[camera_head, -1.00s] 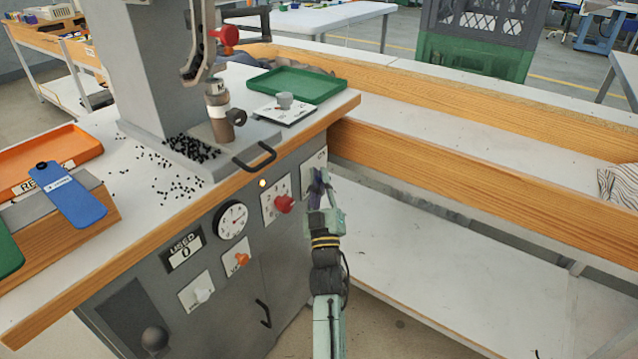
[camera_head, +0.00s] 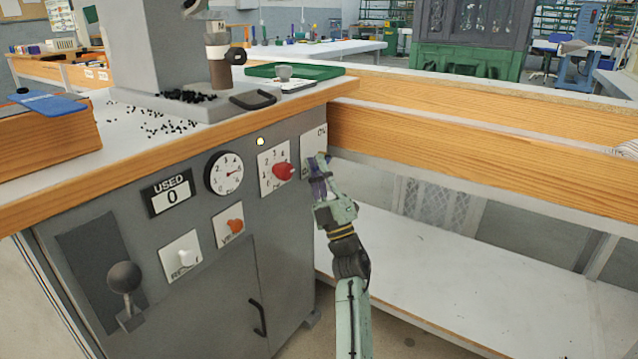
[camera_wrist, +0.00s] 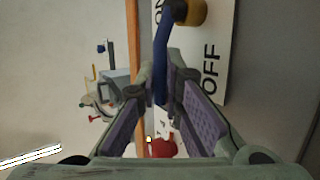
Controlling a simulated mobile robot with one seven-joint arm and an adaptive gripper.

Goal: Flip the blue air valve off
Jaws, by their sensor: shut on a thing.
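The blue air valve lever (camera_wrist: 161,62) runs from a brass-coloured pivot (camera_wrist: 192,12) down between my fingers in the wrist view. Behind it is a white label plate (camera_wrist: 215,45); ON is partly visible at its top left and OFF is beside the lever on the right. My gripper (camera_wrist: 160,88) is shut on the lever's free end. In the head view, my gripper (camera_head: 318,168) is at the right end of the press cabinet front, in front of the valve's plate (camera_head: 315,140), and hides most of the lever.
A red knob (camera_head: 284,171) on a numbered plate is close left of my gripper. A gauge (camera_head: 224,172), an orange knob (camera_head: 236,225) and a white switch (camera_head: 184,258) are further left. The wooden table edge (camera_head: 250,118) overhangs above. A white lower shelf (camera_head: 430,280) is right.

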